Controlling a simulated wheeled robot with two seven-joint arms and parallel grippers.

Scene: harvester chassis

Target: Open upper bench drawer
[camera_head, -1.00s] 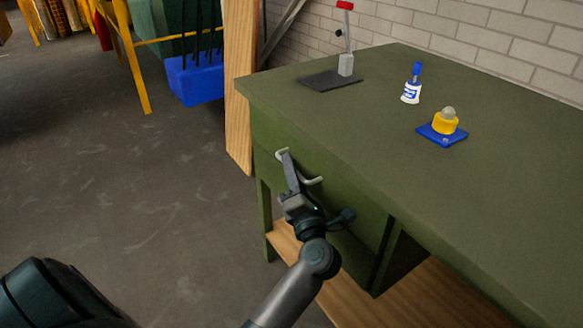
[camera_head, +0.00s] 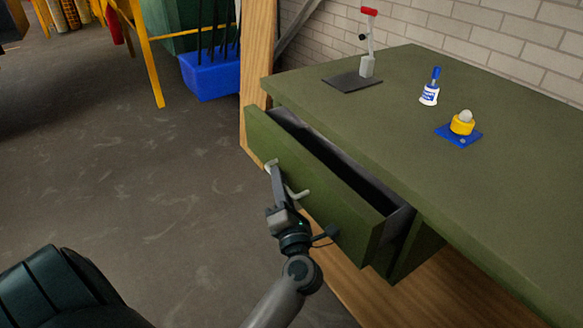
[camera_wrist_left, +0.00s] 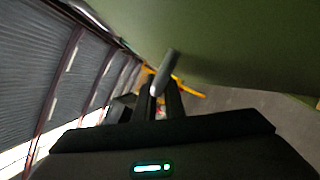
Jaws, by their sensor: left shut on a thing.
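The green bench (camera_head: 420,190) has its upper drawer (camera_head: 310,185) pulled partly out, with a dark gap showing behind its green front. The drawer's pale bar handle (camera_head: 298,193) is on that front. My left gripper (camera_head: 276,180) is shut on the handle. In the left wrist view the handle (camera_wrist_left: 170,62) sits between the dark fingers (camera_wrist_left: 163,95), close to the green drawer front (camera_wrist_left: 235,50). The inside of the drawer is mostly in shadow, and I cannot tell what is in it. My right gripper does not show.
On the bench top stand a red-handled lever tool (camera_head: 368,50) on a dark plate (camera_head: 352,82), a white and blue bottle (camera_head: 430,88) and a yellow item (camera_head: 462,123) on a blue base. A wooden post (camera_head: 258,60) stands behind the bench.

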